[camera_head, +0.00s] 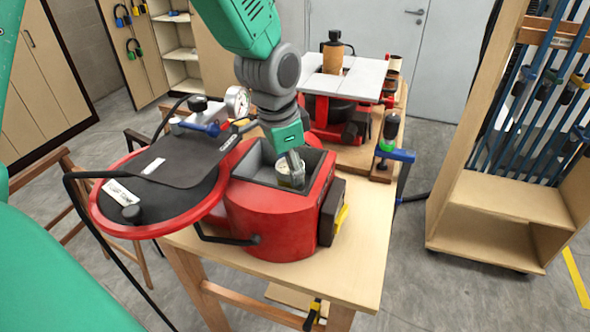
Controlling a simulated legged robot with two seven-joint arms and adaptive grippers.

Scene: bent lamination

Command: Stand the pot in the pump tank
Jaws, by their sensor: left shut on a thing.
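The pump tank (270,223) is a red, round-fronted housing with a dark grey open recess on top, standing on the wooden table. My left gripper (294,172) reaches down into this recess from above and is shut on the pot (287,181). The pot is small, with a pale rim, and sits inside the recess walls. The gripper's fingers and the recess wall hide much of it. I cannot tell whether its base touches the tank floor. My right gripper is not in view.
A black, red-rimmed round lid (150,190) sits left of the tank, with a pressure gauge (237,102) behind. A red machine with a white top (345,78) stands farther back. The table (365,255) is bare at front right. A clamp rack (510,190) stands right.

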